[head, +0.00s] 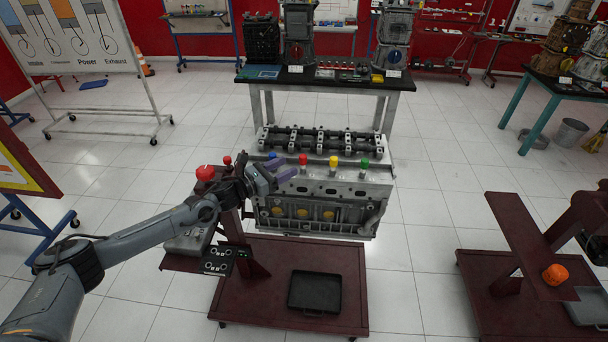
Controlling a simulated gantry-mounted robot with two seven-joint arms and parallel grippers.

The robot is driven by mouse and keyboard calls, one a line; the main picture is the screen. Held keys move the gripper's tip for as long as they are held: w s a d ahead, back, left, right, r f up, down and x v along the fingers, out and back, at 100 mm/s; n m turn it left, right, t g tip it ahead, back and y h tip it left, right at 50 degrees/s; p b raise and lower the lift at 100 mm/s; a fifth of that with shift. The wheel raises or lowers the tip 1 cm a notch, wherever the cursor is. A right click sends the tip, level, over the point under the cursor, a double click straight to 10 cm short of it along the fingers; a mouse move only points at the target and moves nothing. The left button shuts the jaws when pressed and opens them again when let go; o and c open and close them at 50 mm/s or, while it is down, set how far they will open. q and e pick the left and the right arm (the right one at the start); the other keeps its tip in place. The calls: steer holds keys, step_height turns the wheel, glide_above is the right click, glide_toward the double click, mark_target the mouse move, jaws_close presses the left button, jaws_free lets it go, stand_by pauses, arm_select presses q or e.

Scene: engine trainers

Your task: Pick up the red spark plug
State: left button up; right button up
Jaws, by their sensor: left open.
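The red spark plug (303,159) stands upright on top of the grey engine block (345,187), between a blue spark plug (272,156) on its left and a yellow one (333,161) on its right. A green spark plug (365,163) stands further right. My left gripper (279,176) is open in front of the block's left end. Its fingers point right, and they appear just left of and below the red plug in the picture. No plug shows between them. My right gripper is not in view.
A red mushroom button (205,173) and a control box (219,260) sit beside my left forearm. A cylinder head part (320,141) lies behind the plugs. A black tray (315,291) rests on the stand's base. Open tiled floor lies right of the stand.

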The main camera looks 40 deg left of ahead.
mark_target(300, 161)
arm_select(q)
steer(key=x, duration=0.3)
steer(key=shift+d+r, duration=0.1)
steer(key=shift+r, duration=0.05)
steer(key=shift+p+x, duration=0.6)
steer(key=shift+x, duration=1.55)
jaws_close()
